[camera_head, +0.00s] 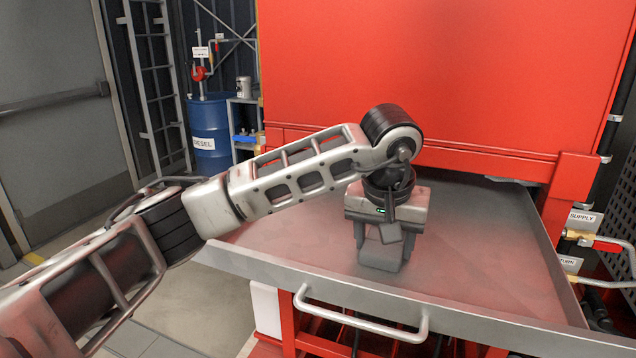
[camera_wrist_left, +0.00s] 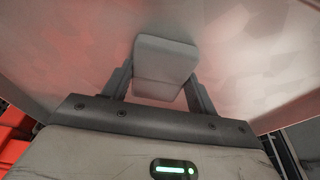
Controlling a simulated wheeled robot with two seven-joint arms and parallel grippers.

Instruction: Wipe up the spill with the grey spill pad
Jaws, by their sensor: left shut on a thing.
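The grey spill pad (camera_head: 380,256) is a small block held upright between the fingers of my left gripper (camera_head: 384,240). It also shows in the left wrist view (camera_wrist_left: 163,68), with a finger on each side of it. The pad is low over the grey metal tray (camera_head: 480,260), at or very near its surface; I cannot tell for sure whether it touches. I cannot make out a distinct spill; the tray shows only reddish, blotchy tints that may be reflections. My arm and gripper hide part of the tray. My right gripper is not in view.
A raised lip runs along the tray's front and right sides, with a metal handle (camera_head: 362,322) below the front. A red cabinet (camera_head: 450,80) stands behind the tray. Supply pipes with a red valve handle (camera_head: 607,247) are at the right. A blue diesel drum (camera_head: 209,130) stands back left.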

